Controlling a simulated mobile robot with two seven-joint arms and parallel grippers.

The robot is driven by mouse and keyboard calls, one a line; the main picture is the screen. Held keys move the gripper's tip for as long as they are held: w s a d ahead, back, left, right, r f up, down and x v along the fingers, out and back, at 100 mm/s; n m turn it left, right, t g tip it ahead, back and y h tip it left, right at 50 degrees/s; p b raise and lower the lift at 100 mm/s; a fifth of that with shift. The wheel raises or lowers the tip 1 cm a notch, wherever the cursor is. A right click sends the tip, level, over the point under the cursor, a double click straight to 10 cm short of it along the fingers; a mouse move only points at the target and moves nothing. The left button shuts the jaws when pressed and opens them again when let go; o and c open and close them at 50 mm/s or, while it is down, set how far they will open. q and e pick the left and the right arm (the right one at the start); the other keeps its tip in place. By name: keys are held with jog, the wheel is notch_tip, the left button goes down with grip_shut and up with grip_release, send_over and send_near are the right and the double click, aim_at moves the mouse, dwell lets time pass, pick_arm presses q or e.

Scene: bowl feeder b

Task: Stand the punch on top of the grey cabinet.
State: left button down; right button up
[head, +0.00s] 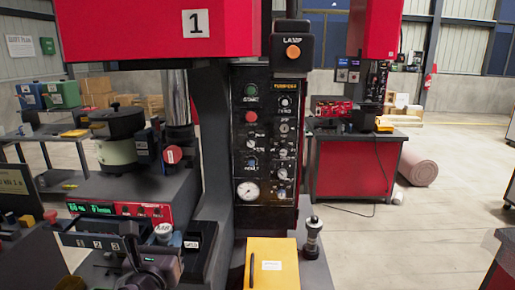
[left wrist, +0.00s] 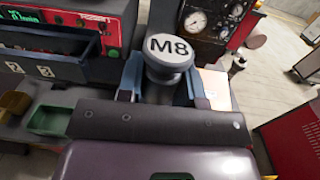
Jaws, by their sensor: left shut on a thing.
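The punch, with a round white cap marked M8 (left wrist: 170,46), is between the blue-grey fingers of my left gripper (left wrist: 163,84) in the left wrist view. The gripper is shut on it. In the head view the punch's pale cap (head: 163,228) shows just above my left gripper (head: 164,246), in front of the drawers. The punch's lower end is hidden. A dark grey cabinet (head: 178,182) with a red display front stands behind it, and I cannot tell for certain that it is the one named. My right gripper is not in view.
A bowl feeder (head: 118,150) occupies part of the dark cabinet's top. Numbered drawers (head: 93,242) jut out below the display. The press column (head: 215,150) rises beside the cabinet.

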pick_arm(q)
jog(key=s+a+f, duration=0.1)
jog(key=s+f, duration=0.4)
jog(key=f, duration=0.4)
jog(key=shift+a+f, duration=0.15)
jog(key=shift+a, duration=0.05)
